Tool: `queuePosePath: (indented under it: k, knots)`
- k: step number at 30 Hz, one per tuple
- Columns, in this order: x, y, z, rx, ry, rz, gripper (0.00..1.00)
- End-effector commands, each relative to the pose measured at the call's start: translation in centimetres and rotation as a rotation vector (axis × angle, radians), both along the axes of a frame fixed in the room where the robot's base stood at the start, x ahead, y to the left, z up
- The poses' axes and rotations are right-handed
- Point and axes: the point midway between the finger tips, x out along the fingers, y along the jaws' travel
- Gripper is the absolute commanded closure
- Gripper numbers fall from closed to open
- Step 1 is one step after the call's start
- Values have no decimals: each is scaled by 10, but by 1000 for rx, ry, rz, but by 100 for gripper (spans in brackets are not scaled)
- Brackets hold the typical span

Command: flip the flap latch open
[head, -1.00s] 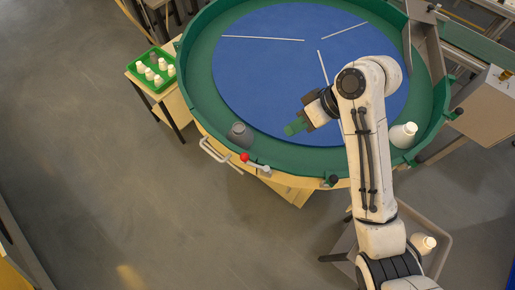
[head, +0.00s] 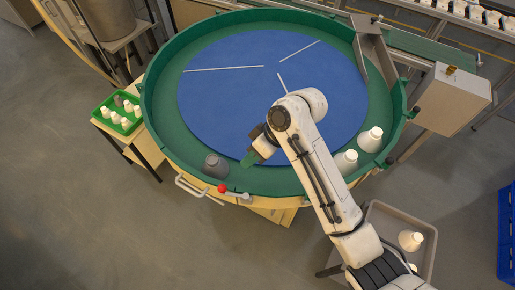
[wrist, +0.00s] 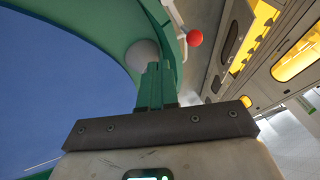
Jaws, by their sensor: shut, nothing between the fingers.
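The latch is a short lever with a red ball knob (head: 222,188) on the near rim of the green-walled round table. The red knob also shows in the wrist view (wrist: 195,38), beyond my fingertips and to their right. My gripper (head: 248,160) has green fingers and hangs inside the rim, up and right of the knob and apart from it. In the wrist view the fingers (wrist: 154,72) are together and empty. A grey cup-like piece (head: 215,165) stands inside the rim, left of my gripper. The fingertips partly cover it in the wrist view (wrist: 143,51).
A pale bar handle (head: 190,188) sticks out left of the knob. White bulb-like pieces (head: 370,139) stand inside the rim at right. A green tray (head: 100,108) of white pieces is at left, a grey tray (head: 428,240) at lower right. Open floor lies in front.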

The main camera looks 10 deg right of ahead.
Motion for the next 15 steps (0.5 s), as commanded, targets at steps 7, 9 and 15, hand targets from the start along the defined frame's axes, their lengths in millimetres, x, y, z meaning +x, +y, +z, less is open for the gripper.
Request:
queuePosePath:
  k: [7,9,15]
  knots:
    - [-9,28,-29,0,2,2,100]
    - [-15,35,-30,0,1,2,100]
    - [-25,47,-35,-1,-1,0,100]
